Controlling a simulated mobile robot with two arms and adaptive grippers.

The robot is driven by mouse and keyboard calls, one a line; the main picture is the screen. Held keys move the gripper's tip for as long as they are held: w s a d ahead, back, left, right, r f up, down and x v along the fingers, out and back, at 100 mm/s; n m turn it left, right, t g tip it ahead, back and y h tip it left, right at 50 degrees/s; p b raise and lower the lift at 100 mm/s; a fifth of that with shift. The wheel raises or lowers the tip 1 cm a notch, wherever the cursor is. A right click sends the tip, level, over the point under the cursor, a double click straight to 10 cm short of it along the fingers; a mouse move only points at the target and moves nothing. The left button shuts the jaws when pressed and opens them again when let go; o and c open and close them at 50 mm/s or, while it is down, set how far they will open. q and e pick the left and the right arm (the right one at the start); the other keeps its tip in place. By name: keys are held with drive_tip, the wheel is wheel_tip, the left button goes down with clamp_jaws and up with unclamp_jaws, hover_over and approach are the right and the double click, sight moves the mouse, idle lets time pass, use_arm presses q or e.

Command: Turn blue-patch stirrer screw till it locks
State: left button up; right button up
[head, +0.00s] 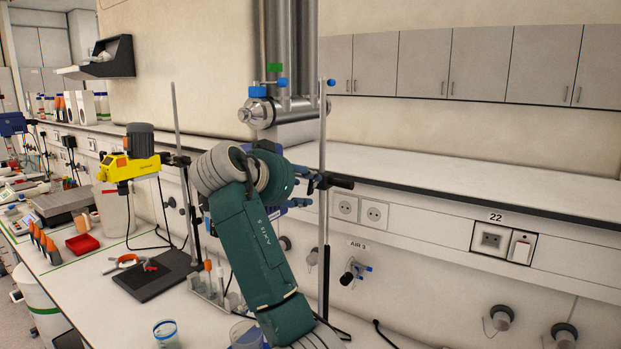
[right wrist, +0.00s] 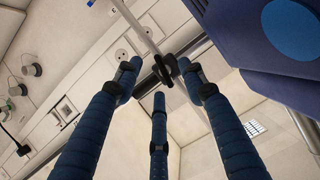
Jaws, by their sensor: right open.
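The blue-patch stirrer shows in the right wrist view as a dark blue housing (right wrist: 245,35) with a round, brighter blue patch (right wrist: 292,28) at upper right. In the head view my arm hides most of it. A black clamp screw (right wrist: 168,70) sits by a thin metal rod (right wrist: 138,24); the clamp on the rod (head: 320,182) also shows in the head view. My right gripper (right wrist: 160,78) is open, its three blue fingers spread around the screw. Whether any finger touches it, I cannot tell. In the head view, the right gripper (head: 298,186) is partly hidden by its wrist. My left gripper is out of view.
A yellow stirrer (head: 130,168) hangs on another stand to the left, over a black base plate (head: 157,276). Below my arm are a tube rack (head: 207,290) and a beaker (head: 166,333). The wall shelf edge (head: 430,195) runs behind the rod. Sockets (head: 360,211) are on the wall panel.

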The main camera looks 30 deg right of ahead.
sight(313, 188)
drive_tip(key=shift+w+d+p, duration=0.15)
drive_tip(key=shift+d+p, duration=0.15)
drive_tip(key=shift+d, duration=0.45)
drive_tip(key=shift+w+d+f, duration=0.15)
drive_tip(key=shift+d+f, duration=0.1)
drive_tip(key=shift+d, duration=0.05)
drive_tip(key=shift+w+d+f, duration=0.25)
drive_tip(key=shift+d+f, duration=0.05)
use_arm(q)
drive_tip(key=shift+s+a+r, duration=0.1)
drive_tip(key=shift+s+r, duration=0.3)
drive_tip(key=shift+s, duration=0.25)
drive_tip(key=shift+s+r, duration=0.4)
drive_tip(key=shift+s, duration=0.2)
use_arm(e)
clamp_jaws()
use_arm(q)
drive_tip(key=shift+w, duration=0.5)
